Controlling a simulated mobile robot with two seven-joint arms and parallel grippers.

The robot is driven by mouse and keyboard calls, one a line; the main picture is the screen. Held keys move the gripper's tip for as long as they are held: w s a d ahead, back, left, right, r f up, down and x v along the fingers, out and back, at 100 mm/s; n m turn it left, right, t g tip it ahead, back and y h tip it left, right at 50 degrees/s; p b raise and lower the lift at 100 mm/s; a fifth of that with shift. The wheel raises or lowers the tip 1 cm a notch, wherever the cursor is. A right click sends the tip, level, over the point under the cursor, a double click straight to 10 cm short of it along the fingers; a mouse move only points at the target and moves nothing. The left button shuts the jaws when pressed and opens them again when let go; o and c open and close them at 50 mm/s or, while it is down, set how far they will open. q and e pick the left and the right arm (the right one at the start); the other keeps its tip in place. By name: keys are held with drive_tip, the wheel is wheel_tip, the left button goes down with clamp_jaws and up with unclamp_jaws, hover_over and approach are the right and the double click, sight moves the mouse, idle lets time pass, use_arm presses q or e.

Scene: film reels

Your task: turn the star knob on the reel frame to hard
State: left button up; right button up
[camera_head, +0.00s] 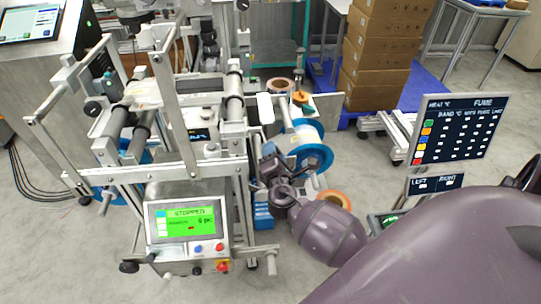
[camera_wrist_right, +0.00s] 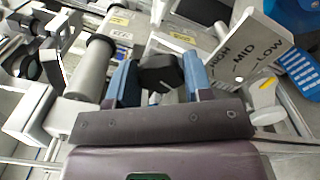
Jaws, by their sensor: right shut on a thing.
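The black star knob (camera_wrist_right: 158,72) sits between the two blue fingers of my right gripper (camera_wrist_right: 160,80) in the right wrist view. The fingers are shut on it from both sides. A pale plate (camera_wrist_right: 245,55) beside the knob carries the words HIGH, MID and LOW; I see no word "hard" on it. Where the knob points is not clear. My left gripper is not in view.
A screen reading STOPPED (camera_head: 187,222) is on the frame's front, with buttons below it. Stacked cardboard boxes (camera_head: 375,50) stand on a blue pallet behind. A dark sign panel (camera_head: 460,130) stands at the right. Bare floor lies in front of the frame.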

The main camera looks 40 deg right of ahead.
use_arm(q)
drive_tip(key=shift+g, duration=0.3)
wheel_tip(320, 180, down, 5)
drive_tip(key=b, duration=0.6)
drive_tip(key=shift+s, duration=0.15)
use_arm(e)
drive_tip(key=m, duration=1.1)
drive_tip(key=shift+f, duration=0.35)
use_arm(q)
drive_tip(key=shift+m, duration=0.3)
use_arm(e)
drive_tip(key=shift+r+m, duration=0.15)
drive_tip(key=shift+m, duration=0.35)
drive_tip(key=o, duration=0.9)
use_arm(q)
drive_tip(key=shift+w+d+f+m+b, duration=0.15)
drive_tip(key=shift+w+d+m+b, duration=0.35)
drive_tip(key=shift+b, duration=0.75)
use_arm(e)
drive_tip(key=shift+v, duration=5.45)
